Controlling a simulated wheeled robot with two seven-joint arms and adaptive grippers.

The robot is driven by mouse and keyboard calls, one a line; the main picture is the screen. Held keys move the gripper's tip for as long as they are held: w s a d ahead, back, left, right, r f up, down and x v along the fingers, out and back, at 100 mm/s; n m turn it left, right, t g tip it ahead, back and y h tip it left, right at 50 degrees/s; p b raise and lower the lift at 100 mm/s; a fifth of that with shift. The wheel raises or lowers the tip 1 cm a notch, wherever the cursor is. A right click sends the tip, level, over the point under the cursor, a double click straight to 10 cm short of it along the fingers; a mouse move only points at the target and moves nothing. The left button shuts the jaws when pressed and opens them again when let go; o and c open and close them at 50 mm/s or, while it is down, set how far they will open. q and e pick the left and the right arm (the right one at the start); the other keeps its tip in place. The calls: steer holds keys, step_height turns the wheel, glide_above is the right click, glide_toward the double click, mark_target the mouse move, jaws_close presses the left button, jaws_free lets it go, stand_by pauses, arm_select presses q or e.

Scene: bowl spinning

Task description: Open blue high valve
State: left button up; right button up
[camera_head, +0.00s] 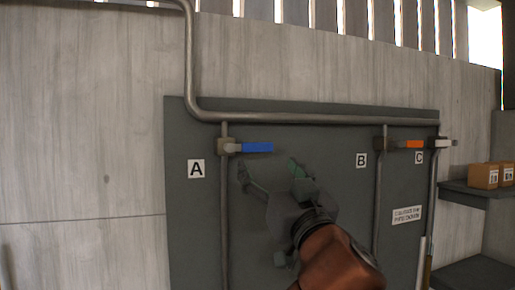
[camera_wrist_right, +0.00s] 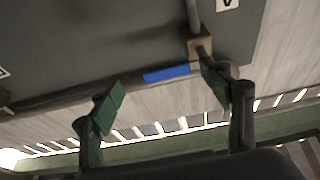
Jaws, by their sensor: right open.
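The blue valve handle (camera_head: 257,147) lies level, pointing right from its valve body (camera_head: 229,146) on the pipe beside label A (camera_head: 196,169). My right gripper (camera_head: 268,170) is open and empty, just below the blue handle in the head view. In the right wrist view the blue handle (camera_wrist_right: 167,73) shows between the two green-padded fingers (camera_wrist_right: 164,94), beyond their tips, with the valve body (camera_wrist_right: 200,46) by the right finger. No contact with the handle is visible. My left gripper is not in view.
An orange valve handle (camera_head: 411,144) by label B (camera_head: 361,160) and a white one (camera_head: 446,142) by label C (camera_head: 419,157) sit to the right. A thick pipe (camera_head: 310,118) runs above the valves. Small boxes (camera_head: 484,176) stand on a shelf at far right.

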mark_target(260, 145)
steer(key=w+r+p, duration=0.1)
steer(key=w+a+r+p, duration=0.1)
steer(key=w+r, duration=0.1)
steer(key=w+a+r+p, duration=0.1)
steer(key=shift+w+r, duration=0.3)
steer(key=shift+r, duration=0.05)
steer(key=shift+w+a+r+p, duration=0.15)
steer(key=shift+w+a+p, duration=0.1)
steer(key=shift+w+p, duration=0.35)
steer(key=shift+c, duration=0.4)
steer(key=c, duration=1.6)
steer(key=shift+c, duration=0.2)
steer(key=shift+w+d, duration=0.1)
steer(key=shift+w, duration=0.05)
